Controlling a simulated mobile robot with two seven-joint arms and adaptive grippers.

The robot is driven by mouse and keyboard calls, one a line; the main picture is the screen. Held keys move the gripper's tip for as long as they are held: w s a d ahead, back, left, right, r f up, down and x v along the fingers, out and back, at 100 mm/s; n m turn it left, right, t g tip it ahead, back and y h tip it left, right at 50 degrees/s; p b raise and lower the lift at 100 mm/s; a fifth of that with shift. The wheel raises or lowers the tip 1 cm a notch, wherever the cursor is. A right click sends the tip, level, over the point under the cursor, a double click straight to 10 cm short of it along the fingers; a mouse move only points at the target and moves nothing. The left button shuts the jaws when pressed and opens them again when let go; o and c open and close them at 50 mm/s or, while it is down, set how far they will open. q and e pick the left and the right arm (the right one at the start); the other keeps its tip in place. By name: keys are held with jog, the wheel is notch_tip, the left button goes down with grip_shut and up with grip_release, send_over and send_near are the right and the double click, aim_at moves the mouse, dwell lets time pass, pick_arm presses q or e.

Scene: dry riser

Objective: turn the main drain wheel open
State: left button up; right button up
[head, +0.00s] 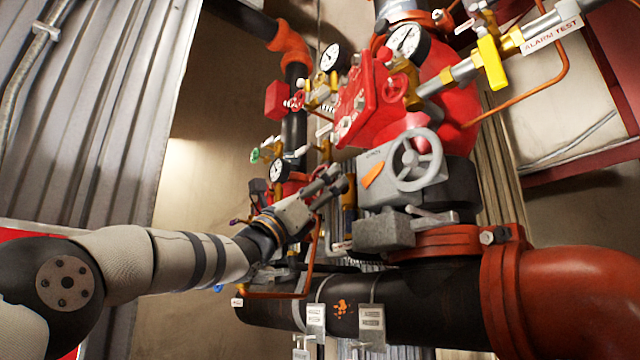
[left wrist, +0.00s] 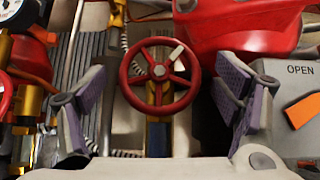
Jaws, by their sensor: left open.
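A red spoked handwheel (left wrist: 160,99) faces me in the middle of the left wrist view. It has a pale lever-like mark or tab at its upper right. My left gripper (left wrist: 160,88) is open, with one finger on each side of the wheel and a visible gap to its rim on both sides. In the head view my left gripper (head: 332,182) reaches in from the left, just left of a grey gearbox. I cannot make out this red wheel there; the gripper seems to cover it. My right gripper is not in view.
A grey gearbox (head: 378,180) with a large grey handwheel (head: 417,160) and orange pointer stands right of my gripper; its "OPEN" label shows in the left wrist view (left wrist: 300,72). Gauges, a green wheel (head: 255,155) and thin copper pipes crowd around. A black pipe (head: 400,312) runs below.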

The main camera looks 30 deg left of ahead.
pick_arm(q)
jog(key=shift+w+r, duration=0.15)
jog(key=shift+r, duration=0.3)
jog(key=shift+c, duration=0.3)
jog(key=c, duration=1.1)
jog(key=shift+d, duration=0.1)
jog(key=shift+n+y, duration=0.4)
jog(key=n+t+y, duration=0.1)
jog(key=n+y, duration=0.4)
jog(key=shift+d, duration=0.1)
jog(key=shift+n+g+y, duration=0.7)
jog(key=shift+n+y, duration=2.9)
jog(key=shift+n, duration=0.7)
